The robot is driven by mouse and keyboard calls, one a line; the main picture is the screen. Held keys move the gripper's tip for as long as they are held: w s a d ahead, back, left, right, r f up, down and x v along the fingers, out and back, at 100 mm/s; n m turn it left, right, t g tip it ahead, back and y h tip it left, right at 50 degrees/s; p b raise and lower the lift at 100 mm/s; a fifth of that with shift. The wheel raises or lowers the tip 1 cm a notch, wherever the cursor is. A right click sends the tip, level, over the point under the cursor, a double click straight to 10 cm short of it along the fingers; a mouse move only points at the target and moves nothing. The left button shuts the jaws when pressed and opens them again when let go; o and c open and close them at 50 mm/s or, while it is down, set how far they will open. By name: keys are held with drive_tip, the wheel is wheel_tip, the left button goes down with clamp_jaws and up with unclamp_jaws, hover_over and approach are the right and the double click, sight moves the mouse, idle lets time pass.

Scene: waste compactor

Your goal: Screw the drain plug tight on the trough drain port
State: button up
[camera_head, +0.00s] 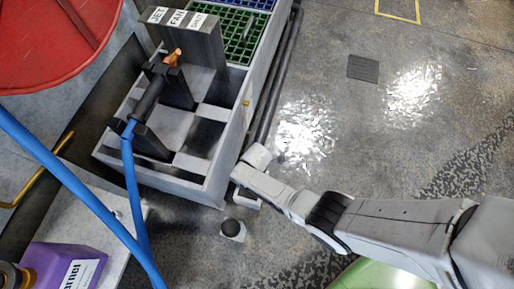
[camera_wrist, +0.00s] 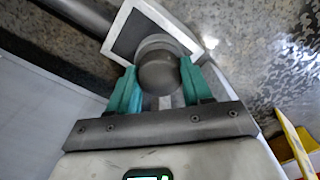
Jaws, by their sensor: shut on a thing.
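A dark grey drain plug (camera_wrist: 157,73) with a round end shows in the wrist view. My gripper (camera_wrist: 158,80) is shut on it, with one teal finger on each side. A grey round part sits directly behind the plug; I cannot tell whether it is the drain port or how far the plug is seated. The grey trough (camera_head: 222,160) stands left of centre in the head view. My arm reaches down to the floor beside its near right corner. My gripper's fingers, the plug and the drain port are hidden there in the head view.
A pale square frame with a dark inside (camera_wrist: 119,49) lies behind the plug, near a dark pipe (camera_wrist: 80,12). A small white block with a dark round top (camera_head: 232,229) stands on the floor. Blue hoses (camera_head: 75,190) and a purple container (camera_head: 62,265) are left. Right floor is open.

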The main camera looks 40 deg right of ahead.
drive_tip(key=m, duration=0.2)
drive_tip(key=shift+m, duration=0.3)
drive_tip(key=o, duration=1.2)
drive_tip(key=shift+o, duration=0.2)
drive_tip(key=shift+c, duration=0.4)
drive_tip(key=n, duration=1.5)
drive_tip(key=shift+p, duration=0.35)
drive_tip(key=n, duration=0.5)
drive_tip(key=shift+n, duration=0.4)
